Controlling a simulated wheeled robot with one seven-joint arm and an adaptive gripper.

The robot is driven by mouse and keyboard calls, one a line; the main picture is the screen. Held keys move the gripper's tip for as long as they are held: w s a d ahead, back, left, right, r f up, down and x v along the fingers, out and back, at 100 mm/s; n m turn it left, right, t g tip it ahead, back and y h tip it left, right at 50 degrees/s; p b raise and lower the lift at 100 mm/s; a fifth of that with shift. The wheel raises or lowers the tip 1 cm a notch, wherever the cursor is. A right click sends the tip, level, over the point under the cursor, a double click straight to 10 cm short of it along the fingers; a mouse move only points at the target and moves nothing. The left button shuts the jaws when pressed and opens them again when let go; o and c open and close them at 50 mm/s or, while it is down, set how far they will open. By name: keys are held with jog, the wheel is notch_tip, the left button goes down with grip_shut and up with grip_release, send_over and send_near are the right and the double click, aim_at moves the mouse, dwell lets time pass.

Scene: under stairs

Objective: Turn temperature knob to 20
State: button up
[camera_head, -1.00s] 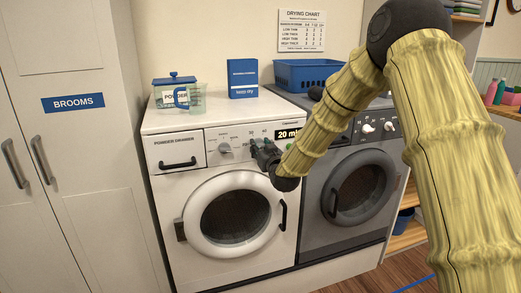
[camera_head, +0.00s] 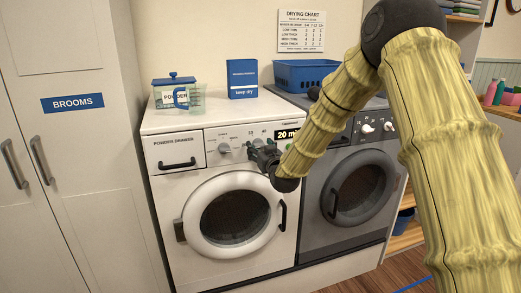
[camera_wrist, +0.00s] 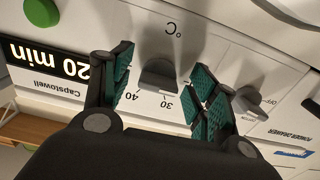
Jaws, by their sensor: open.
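The temperature knob (camera_wrist: 158,73) is a small grey dial on the white washer's panel, under a °C mark. The numbers 30 and 40 show beside it in the wrist view; no 20 for this dial is readable. My gripper (camera_wrist: 164,74) is open, with one green-padded finger on each side of the knob and gaps visible between. I cannot tell how deep the fingertips reach. In the head view my gripper (camera_head: 258,153) is at the washer's panel and largely hides the knob.
A program knob (camera_wrist: 252,100) with an OFF mark sits close beside one finger. A "20 min" display (camera_wrist: 45,58) and a green button (camera_wrist: 41,11) are on the other side. The powder drawer (camera_head: 176,153) and round washer door (camera_head: 235,215) are nearby. A grey dryer (camera_head: 345,215) stands to the right.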

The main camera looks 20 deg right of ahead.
jog(key=shift+s, duration=0.15)
jog(key=s, duration=1.1)
jog(key=shift+s+d, duration=0.2)
jog(key=shift+s, duration=0.15)
jog(key=s+a+f+g+p, duration=0.1)
jog(key=s+f+g, duration=0.2)
jog(key=s+f, duration=0.6)
jog(key=s+a+f+g+p, duration=0.1)
jog(key=s+f+g, duration=0.25)
jog(key=f, duration=0.95)
jog(key=s+a+f+g+p, duration=0.1)
jog(key=s+a+f+g, duration=0.15)
jog(key=s+f, duration=0.65)
jog(key=s+f+g+p, duration=0.1)
jog(key=s+f+g, duration=0.3)
jog(key=s, duration=1.1)
jog(key=s+f+m+g+p, duration=0.1)
jog(key=s+f+g, duration=0.4)
jog(key=s+f, duration=0.5)
jog(key=s, duration=0.5)
jog(key=shift+s+a+f, duration=0.15)
jog(key=shift+s+f, duration=0.2)
jog(key=shift+f, duration=0.05)
jog(key=shift+h, duration=0.3)
